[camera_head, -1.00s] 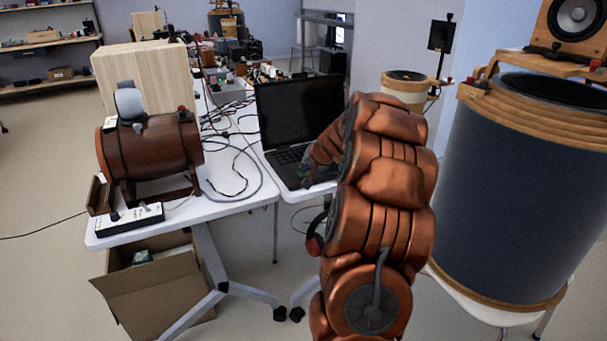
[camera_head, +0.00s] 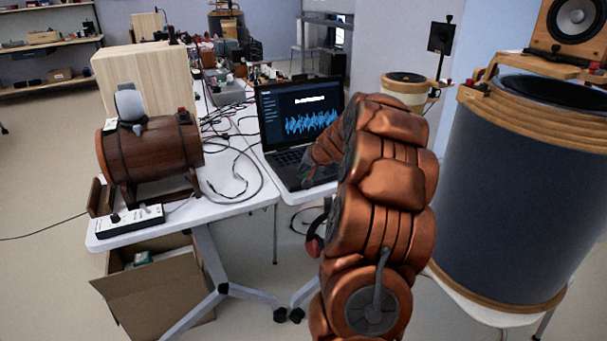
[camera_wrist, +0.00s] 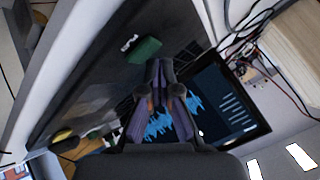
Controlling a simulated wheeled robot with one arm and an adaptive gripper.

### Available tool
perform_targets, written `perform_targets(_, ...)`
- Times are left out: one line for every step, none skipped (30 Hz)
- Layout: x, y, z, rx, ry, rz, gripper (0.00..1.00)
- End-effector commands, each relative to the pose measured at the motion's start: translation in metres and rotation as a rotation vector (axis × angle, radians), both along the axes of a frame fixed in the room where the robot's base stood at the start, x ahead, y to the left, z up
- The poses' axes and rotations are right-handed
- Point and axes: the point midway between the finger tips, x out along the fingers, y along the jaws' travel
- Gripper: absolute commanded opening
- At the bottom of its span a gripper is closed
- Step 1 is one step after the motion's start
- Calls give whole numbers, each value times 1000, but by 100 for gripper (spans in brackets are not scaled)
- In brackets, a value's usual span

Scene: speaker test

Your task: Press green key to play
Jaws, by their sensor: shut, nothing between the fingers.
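The green key (camera_wrist: 146,50) shows in the wrist view as a raised green block on the dark keyboard side of the laptop (camera_head: 282,155). My gripper (camera_wrist: 158,68) is shut and empty, its tips right at the near edge of the green key. I cannot tell whether they press it down. The laptop screen (camera_head: 298,108) is lit, with a blue waveform and a line of white text; part of it also shows in the wrist view (camera_wrist: 232,105), behind my fingers. In the head view my gripper (camera_head: 307,178) is over the keyboard's right part, and my arm hides the laptop's right side.
A brown wooden barrel-shaped device (camera_head: 150,150) and a white switch box (camera_head: 130,221) stand on the left table. Loose cables (camera_head: 235,165) lie between it and the laptop. A large dark cylindrical speaker (camera_head: 515,190) stands close on the right. An open cardboard box (camera_head: 155,295) is below.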

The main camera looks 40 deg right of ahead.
Motion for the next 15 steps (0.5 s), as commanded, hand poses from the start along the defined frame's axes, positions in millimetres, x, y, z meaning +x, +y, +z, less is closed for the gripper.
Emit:
perform_targets(0, 0, 4, -1, 0, 1, 0)
perform_targets(0, 0, 5, -1, 0, 1, 0)
perform_targets(0, 0, 5, -1, 0, 1, 0)
perform_targets(0, 0, 5, -1, 0, 1, 0)
perform_targets(0, 0, 5, -1, 0, 1, 0)
perform_targets(0, 0, 5, -1, 0, 1, 0)
perform_targets(0, 0, 5, -1, 0, 1, 0)
perform_targets(0, 0, 5, -1, 0, 1, 0)
perform_targets(0, 0, 5, -1, 0, 1, 0)
perform_targets(0, 0, 5, -1, 0, 1, 0)
perform_targets(0, 0, 5, -1, 0, 1, 0)
perform_targets(0, 0, 5, -1, 0, 1, 0)
perform_targets(0, 0, 6, -1, 0, 1, 0)
perform_targets(0, 0, 7, -1, 0, 1, 0)
perform_targets(0, 0, 9, -1, 0, 1, 0)
